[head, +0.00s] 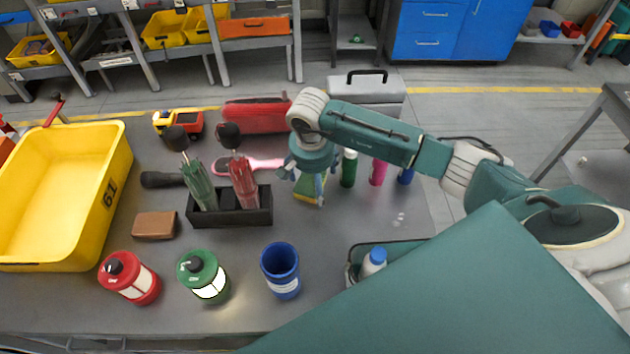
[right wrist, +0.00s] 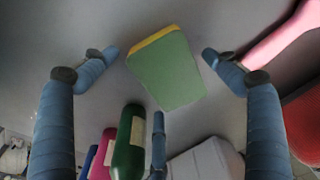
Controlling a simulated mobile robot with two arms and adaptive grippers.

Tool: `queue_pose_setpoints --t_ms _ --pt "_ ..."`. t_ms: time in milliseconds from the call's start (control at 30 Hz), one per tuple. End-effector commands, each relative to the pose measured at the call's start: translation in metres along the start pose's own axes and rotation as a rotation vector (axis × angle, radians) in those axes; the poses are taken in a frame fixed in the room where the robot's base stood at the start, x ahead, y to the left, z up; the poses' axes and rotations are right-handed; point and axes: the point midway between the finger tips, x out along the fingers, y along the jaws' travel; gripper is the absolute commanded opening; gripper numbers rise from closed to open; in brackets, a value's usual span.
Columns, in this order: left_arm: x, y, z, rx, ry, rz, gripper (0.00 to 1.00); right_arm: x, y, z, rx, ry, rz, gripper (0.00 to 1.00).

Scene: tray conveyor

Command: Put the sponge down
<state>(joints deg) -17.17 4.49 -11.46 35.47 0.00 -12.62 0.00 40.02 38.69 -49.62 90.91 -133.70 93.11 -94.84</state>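The sponge (head: 309,190), green with a yellow layer, is on the grey table just below my right gripper (head: 308,176). In the right wrist view the sponge (right wrist: 166,72) shows its broad green face, with a yellow strip along its upper edge. The blue fingers of my right gripper (right wrist: 160,62) are spread wide, with visible gaps on the left and right of the sponge. A third finger ends close to its lower edge; I cannot tell if it touches. The head view partly hides the sponge behind the fingers. My left gripper is not in view.
Green, pink and blue bottles (head: 348,168) stand right of the sponge. A pink brush (head: 262,165) and a black holder with umbrellas (head: 240,212) are to its left. A grey toolbox (head: 372,90) stands behind. Bare table lies in front, above the blue cup (head: 281,271).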

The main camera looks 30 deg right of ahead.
Motion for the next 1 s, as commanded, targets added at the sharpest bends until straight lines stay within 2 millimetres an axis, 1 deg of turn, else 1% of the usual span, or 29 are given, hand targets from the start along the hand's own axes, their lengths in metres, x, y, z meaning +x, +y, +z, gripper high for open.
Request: queue_pose_setpoints --t_ms 200,300,367,467,700,800,900,1000 --pt "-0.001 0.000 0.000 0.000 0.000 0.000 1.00 -0.001 0.000 0.000 0.000 0.000 0.000 0.87" --pt "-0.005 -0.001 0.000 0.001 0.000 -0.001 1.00 -0.004 0.000 0.000 0.001 -0.001 0.000 0.87" --pt "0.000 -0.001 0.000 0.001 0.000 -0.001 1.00 -0.008 -0.001 -0.001 0.000 0.002 -0.003 0.87" --pt "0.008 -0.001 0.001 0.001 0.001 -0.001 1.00 -0.023 -0.001 -0.002 0.000 0.005 -0.003 0.87" --pt "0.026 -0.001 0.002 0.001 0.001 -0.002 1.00 -0.075 -0.001 -0.001 -0.001 0.005 -0.004 0.87" --pt "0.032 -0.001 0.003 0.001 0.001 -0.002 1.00 -0.094 -0.001 -0.002 0.000 0.004 -0.004 0.87" --pt "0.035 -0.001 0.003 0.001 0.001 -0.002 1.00 -0.109 -0.001 -0.001 0.000 0.003 -0.003 0.87" --pt "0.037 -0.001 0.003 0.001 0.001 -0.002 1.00 -0.118 0.000 -0.001 0.001 0.002 -0.001 0.87"
